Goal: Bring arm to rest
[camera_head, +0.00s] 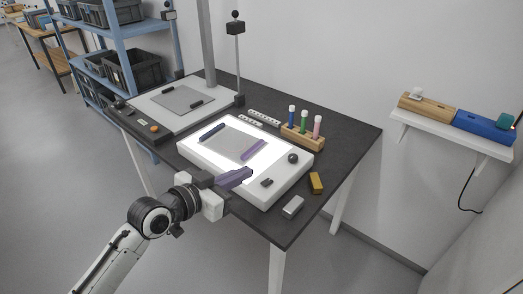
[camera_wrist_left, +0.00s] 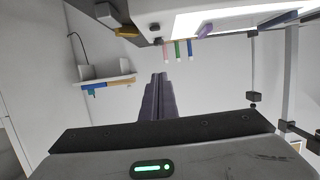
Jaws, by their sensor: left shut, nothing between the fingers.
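My left arm comes in from the lower left in the head view. Its gripper (camera_head: 236,176) is shut and empty, its fingers together above the front left edge of the white light box (camera_head: 271,196). In the left wrist view the closed fingers (camera_wrist_left: 158,80) point away from the camera, with nothing between them. The wrist view appears upside down, with the light box at the top. My right gripper is not in view.
The dark table (camera_head: 352,142) also holds a rack with coloured tubes (camera_head: 303,134), a yellow block (camera_head: 316,183), a grey block (camera_head: 293,206) and a second white board (camera_head: 158,108). A wall shelf (camera_head: 450,136) is at right. Open floor lies at left.

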